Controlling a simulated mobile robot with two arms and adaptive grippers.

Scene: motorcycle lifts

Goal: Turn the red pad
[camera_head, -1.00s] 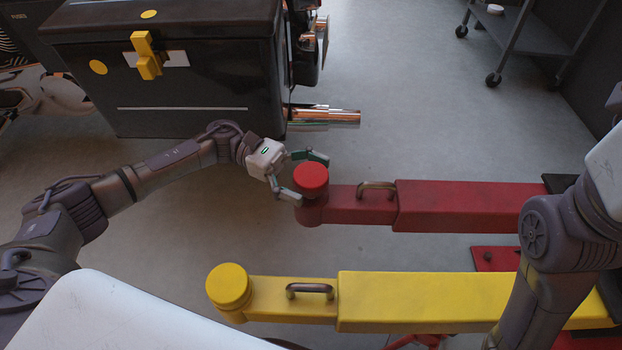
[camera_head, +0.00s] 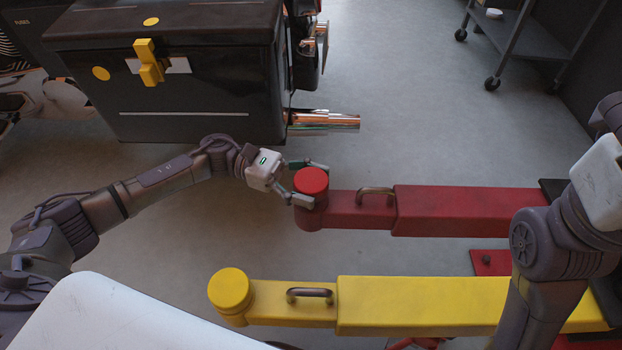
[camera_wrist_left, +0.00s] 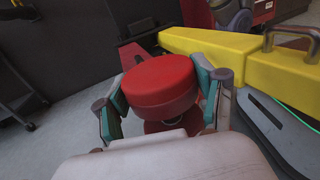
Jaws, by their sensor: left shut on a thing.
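The round red pad (camera_head: 311,181) sits on the left end of the red lift arm (camera_head: 455,209). My left gripper (camera_head: 306,180) reaches it from the left, with one finger on the far side and one on the near side. In the left wrist view, the red pad (camera_wrist_left: 158,82) lies between the two teal-lined fingers, and the gripper is shut on its sides. The underside of the pad is mostly hidden. My right arm shows at the right edge of the head view, but its gripper is out of the picture.
A yellow lift arm (camera_head: 415,304) with a yellow pad (camera_head: 230,289) runs parallel, nearer to me. A dark box (camera_head: 190,105) with a yellow latch and chrome pipes (camera_head: 325,122) stand behind my left arm. A grey cart (camera_head: 530,35) is at the far right.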

